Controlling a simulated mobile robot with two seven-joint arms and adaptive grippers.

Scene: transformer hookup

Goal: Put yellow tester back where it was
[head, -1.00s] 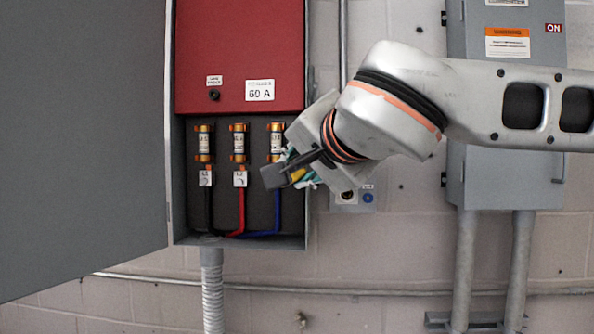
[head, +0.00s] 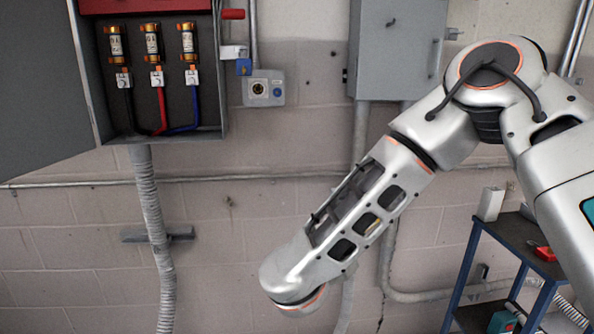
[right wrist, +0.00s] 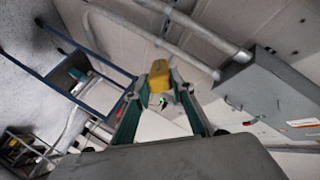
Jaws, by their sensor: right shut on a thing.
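The yellow tester (right wrist: 158,74) shows in the right wrist view, between the fingers of my right gripper (right wrist: 162,90). The gripper is shut on it and holds it in the air, clear of any surface I can make out. In the head view my right forearm slants down to the lower left, and neither its gripper nor the tester shows there. My left gripper is in neither view.
A blue-framed cart (head: 518,232) stands at the lower right, with a red item (head: 545,254) and a pale upright box (head: 490,204) on its dark top. The open fuse box (head: 205,100) is upper left. A grey cabinet (head: 395,50) and conduits line the wall.

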